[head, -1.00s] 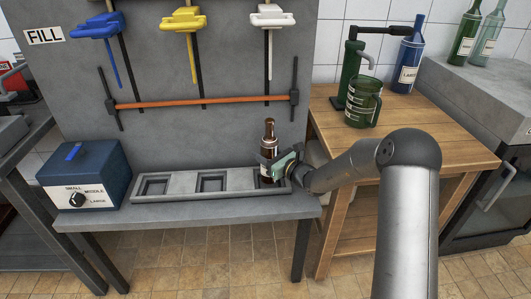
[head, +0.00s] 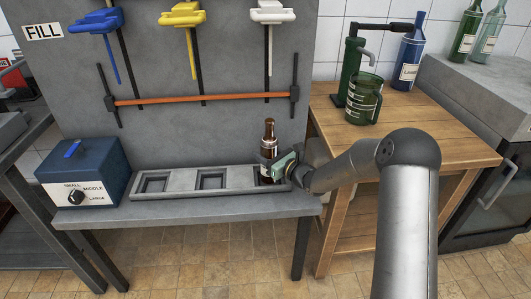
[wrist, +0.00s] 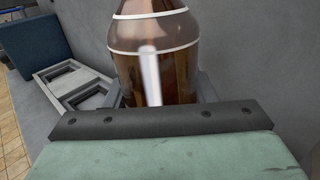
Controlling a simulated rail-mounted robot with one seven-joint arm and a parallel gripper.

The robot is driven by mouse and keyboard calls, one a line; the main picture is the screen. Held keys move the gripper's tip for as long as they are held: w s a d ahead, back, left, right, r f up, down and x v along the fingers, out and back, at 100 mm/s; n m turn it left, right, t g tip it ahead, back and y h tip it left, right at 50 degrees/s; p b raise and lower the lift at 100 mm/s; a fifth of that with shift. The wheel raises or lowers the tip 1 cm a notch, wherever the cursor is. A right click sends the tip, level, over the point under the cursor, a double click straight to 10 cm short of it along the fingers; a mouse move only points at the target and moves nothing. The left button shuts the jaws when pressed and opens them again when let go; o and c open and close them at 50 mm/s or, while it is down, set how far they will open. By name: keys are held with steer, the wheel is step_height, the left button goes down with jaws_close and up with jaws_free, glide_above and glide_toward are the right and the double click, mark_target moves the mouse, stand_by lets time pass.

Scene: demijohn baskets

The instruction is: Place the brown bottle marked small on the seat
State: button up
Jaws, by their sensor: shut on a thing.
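The brown bottle (head: 269,143) is upright at the right-hand seat of the grey tray (head: 225,190). A pale label shows on it, but I cannot read its mark. My gripper (head: 275,168) comes from the right and is shut on the bottle's lower body. In the wrist view the brown bottle (wrist: 152,65) rises between the fingers, with white rings round its shoulder. The bottle's base is hidden, so I cannot tell whether it touches the seat floor. The tray's middle seat (head: 212,181) and left seat (head: 154,186) are empty.
A blue box with a size dial (head: 76,196) stands left of the tray. Yellow (head: 183,14) and white (head: 273,13) fill taps hang above, with an orange bar (head: 200,99) below them. A wooden table (head: 430,125) at right holds a green jug (head: 363,100) and blue bottle (head: 408,62).

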steer(key=shift+f, duration=0.25)
stand_by(0.3)
steer(key=o, duration=1.3)
steer(key=shift+c, duration=0.2)
steer(key=p+v, duration=0.2)
steer(key=v, duration=1.5)
steer(key=shift+s, duration=0.2)
steer(key=shift+d+f, duration=0.1)
steer(key=shift+d, duration=0.05)
